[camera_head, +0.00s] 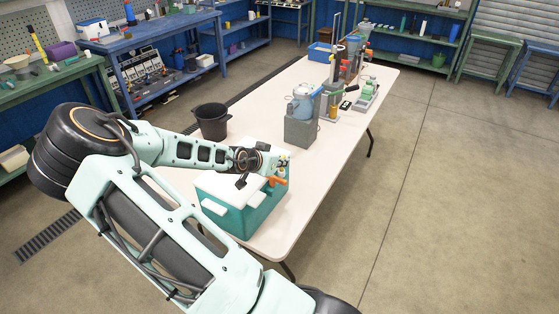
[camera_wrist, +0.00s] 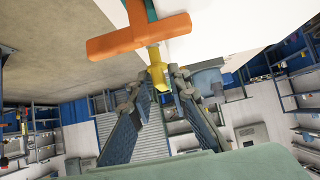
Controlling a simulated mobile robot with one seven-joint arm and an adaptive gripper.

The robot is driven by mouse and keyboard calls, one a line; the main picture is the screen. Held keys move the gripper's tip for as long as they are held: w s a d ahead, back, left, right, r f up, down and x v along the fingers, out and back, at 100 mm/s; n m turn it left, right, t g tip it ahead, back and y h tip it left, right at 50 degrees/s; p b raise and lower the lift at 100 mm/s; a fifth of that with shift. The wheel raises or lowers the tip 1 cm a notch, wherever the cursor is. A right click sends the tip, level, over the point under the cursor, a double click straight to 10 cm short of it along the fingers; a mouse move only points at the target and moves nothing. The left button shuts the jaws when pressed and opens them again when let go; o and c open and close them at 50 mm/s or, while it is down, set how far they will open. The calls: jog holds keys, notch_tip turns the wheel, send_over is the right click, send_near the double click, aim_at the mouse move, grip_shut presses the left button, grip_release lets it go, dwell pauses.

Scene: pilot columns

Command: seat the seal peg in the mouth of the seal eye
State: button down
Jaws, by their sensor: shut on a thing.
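My gripper (camera_wrist: 158,82) shows in the wrist view, its two fingers closed on a small yellow piece, which I take to be the seal peg (camera_wrist: 156,60). The peg's end lies right by an orange cross-shaped part (camera_wrist: 138,38); I cannot tell whether they touch. In the head view the orange part (camera_head: 277,181) is at the right end of a teal box with a white lid (camera_head: 231,208). My gripper (camera_head: 281,164) is small there, just above it. The seal eye's mouth cannot be made out; it may be on or behind the orange part.
The box stands at the near end of a long white table (camera_head: 265,118). A black bucket (camera_head: 211,121) and a grey block with a blue vessel (camera_head: 301,130) stand beyond it. More equipment is at the far end. Floor to the right is clear.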

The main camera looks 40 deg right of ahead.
jog(key=shift+f+b, duration=0.75)
jog(key=shift+f, duration=0.3)
jog(key=shift+r, duration=0.15)
jog(key=shift+r+p, duration=1.05)
dwell(0.9)
jog(key=shift+f+b, duration=0.8)
jog(key=shift+f, duration=0.4)
jog(key=c, duration=1.7)
grip_release()
jog(key=shift+f, duration=0.1)
jog(key=shift+c, duration=0.2)
jog(key=shift+a, duration=0.1)
